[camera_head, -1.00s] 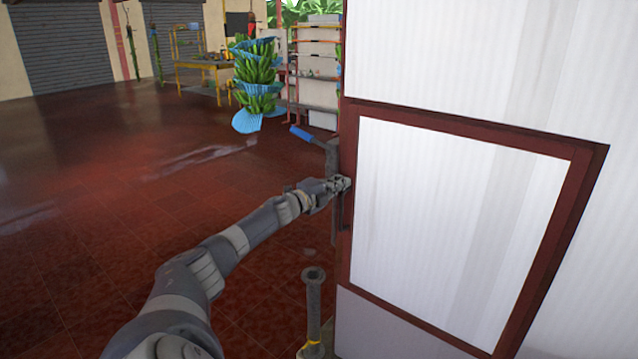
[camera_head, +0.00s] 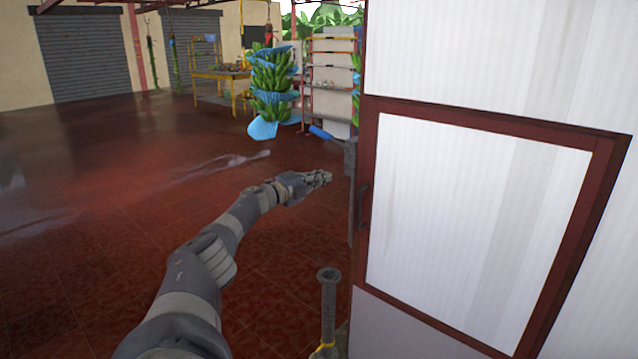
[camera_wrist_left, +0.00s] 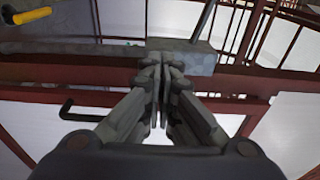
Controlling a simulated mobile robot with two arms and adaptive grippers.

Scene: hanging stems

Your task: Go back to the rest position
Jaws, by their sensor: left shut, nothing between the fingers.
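My left gripper (camera_head: 322,178) reaches out from the left arm over the red tiled floor in the head view. It is shut and empty. In the left wrist view the two fingers of the left gripper (camera_wrist_left: 161,100) are together, in front of a grey metal block (camera_wrist_left: 185,56) and a red frame bar. Contact cannot be told from that view. My right gripper is not in view.
A white cabinet door with a dark red frame (camera_head: 368,240) fills the right side. A grey post (camera_head: 328,300) stands in front. Banana bunches with blue wraps (camera_head: 270,85) hang further back, near a yellow table (camera_head: 222,75) and a shelf rack (camera_head: 332,75). Floor at left is clear.

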